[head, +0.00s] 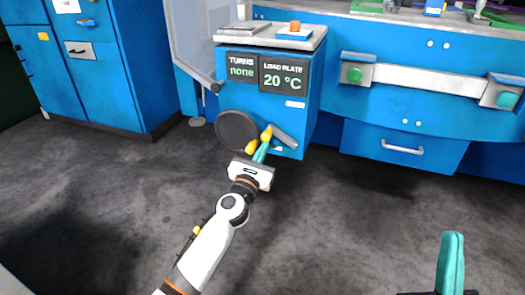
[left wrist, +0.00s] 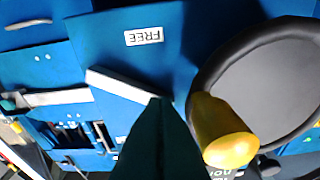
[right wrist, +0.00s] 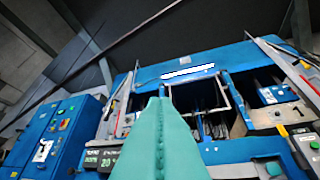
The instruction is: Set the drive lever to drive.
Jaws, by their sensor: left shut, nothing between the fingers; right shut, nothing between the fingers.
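The drive lever (head: 284,135) is a grey bar on the front of a blue cabinet, right of a dark handwheel (head: 237,130). It slants down to the right. In the left wrist view the lever (left wrist: 118,82) is pale, near an upside-down FREE label (left wrist: 144,37). Its inner end is hidden by my fingers. My left gripper (head: 261,152) is shut and empty, just in front of the lever and between yellow knobs; contact cannot be told. One yellow knob (left wrist: 222,130) is at the wheel's rim. My right gripper (head: 452,262) is shut and empty, far from the cabinet.
Displays above the wheel read TURNS none (head: 242,66) and LOAD PLATE 20 °C (head: 284,75). A small white label (head: 295,104) above the lever is unreadable. A bench with a green-buttoned rail (head: 415,77) stands right; blue cupboards (head: 125,60) stand left. The grey floor (head: 90,200) is clear.

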